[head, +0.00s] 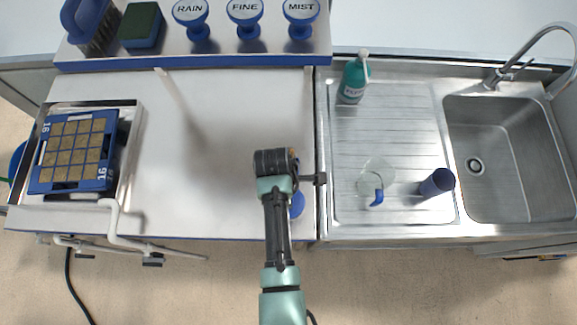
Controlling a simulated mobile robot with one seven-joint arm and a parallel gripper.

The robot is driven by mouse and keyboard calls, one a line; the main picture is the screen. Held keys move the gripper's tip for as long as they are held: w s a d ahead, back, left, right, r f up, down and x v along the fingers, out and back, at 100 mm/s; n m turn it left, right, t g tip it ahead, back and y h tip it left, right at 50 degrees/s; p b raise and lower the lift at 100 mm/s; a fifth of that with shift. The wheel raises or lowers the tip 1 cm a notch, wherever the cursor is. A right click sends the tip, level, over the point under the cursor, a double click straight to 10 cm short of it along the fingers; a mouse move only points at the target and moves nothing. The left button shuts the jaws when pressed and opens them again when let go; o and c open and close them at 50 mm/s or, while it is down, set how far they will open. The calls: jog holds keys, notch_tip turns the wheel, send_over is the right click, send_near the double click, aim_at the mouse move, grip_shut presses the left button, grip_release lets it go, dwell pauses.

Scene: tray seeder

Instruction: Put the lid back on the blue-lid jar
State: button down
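A round blue piece (297,205), which looks like the lid, shows beside my arm near the front right of the white worktop. My arm partly covers it, and I cannot tell whether it lies on the worktop or on something. A small brownish edge (294,157) shows just right of my arm's dark end part; it may be the open jar or its contents, mostly hidden. My gripper (292,170) is over this part of the worktop, seen from above and behind. Its fingers are hidden by the arm, so its opening and any hold are unclear.
On the right, the steel drainboard holds a clear jug (372,174) with a blue handle, a dark blue cylinder (437,182) and a teal bottle (353,82). A blue seed tray (100,178) sits at left. A shelf (270,48) runs behind. The worktop's middle is clear.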

jog(key=shift+c, duration=0.8)
grip_release()
jog(key=shift+r, duration=0.15)
notch_tip(320, 180, up, 5)
jog(key=p, duration=0.5)
jog(key=shift+r, duration=0.85)
grip_shut()
jog(key=shift+f, duration=0.2)
dwell(0.9)
